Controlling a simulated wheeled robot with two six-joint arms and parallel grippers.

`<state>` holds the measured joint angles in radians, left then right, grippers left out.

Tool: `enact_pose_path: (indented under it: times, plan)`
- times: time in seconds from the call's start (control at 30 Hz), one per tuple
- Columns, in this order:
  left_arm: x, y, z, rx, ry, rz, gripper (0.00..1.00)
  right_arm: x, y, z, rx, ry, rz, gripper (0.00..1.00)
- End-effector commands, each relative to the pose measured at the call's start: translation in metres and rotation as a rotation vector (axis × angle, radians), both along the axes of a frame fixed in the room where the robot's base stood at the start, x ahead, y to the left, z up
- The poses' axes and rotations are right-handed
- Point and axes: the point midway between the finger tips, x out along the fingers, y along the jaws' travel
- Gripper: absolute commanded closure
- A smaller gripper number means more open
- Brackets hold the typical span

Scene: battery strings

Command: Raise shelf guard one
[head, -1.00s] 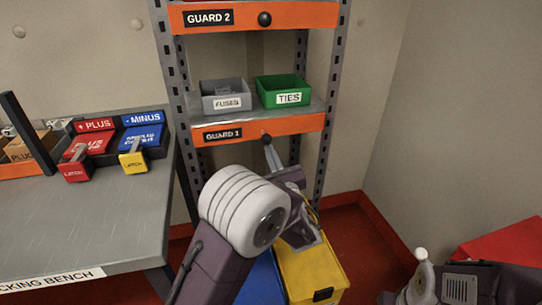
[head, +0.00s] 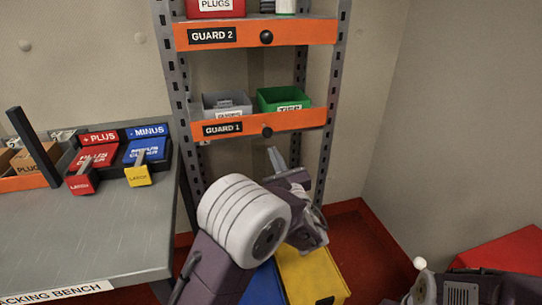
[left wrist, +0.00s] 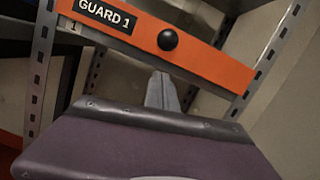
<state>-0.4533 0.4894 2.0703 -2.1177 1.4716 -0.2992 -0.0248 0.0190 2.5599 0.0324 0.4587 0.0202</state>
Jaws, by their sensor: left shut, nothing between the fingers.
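Guard one is an orange bar (head: 298,119) with a black "GUARD 1" label and a dark round knob (head: 267,132). It stands across the front of the lower shelf and covers the lower part of the bins behind it. In the left wrist view the guard (left wrist: 208,58) and its knob (left wrist: 167,39) are close ahead. My left gripper (head: 274,154) is shut and empty, just below the knob and apart from it. Its fingers also show in the left wrist view (left wrist: 162,88). My right gripper is not seen; part of my right arm shows at lower right.
A grey bin (head: 226,104) and a green bin (head: 283,98) stand on the lower shelf. Guard 2 (head: 312,32) crosses the shelf above. The packing bench (head: 90,235) is at left. Yellow (head: 312,272) and blue (head: 262,286) bins stand below the shelf.

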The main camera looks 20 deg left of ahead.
Motion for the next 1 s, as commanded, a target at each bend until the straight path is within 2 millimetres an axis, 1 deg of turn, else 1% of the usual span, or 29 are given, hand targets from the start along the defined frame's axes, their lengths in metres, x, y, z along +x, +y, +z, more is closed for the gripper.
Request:
enact_pose_path:
  times: [0.03, 0.07, 0.1, 0.3, 0.43, 0.6, 1.0]
  plan:
    - [0.001, -0.005, -0.021, 0.0, 0.004, -0.001, 1.0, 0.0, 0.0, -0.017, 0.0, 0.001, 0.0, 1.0]
    - [-0.007, -0.011, -0.012, 0.002, 0.006, -0.005, 1.0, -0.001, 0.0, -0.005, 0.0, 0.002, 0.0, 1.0]
    - [-0.016, -0.017, -0.012, 0.003, 0.007, -0.006, 1.0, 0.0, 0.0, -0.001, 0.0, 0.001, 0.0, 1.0]
    - [-0.054, -0.041, -0.023, 0.002, 0.01, -0.005, 1.0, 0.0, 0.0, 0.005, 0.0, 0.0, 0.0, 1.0]
    - [-0.07, -0.052, -0.027, 0.0, 0.009, -0.002, 1.0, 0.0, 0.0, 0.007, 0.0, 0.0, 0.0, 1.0]
    - [-0.079, -0.057, -0.03, 0.0, 0.009, 0.0, 1.0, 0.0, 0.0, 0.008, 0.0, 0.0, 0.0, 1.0]
    - [-0.079, -0.057, -0.031, 0.0, 0.009, 0.001, 1.0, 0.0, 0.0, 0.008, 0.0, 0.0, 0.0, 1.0]
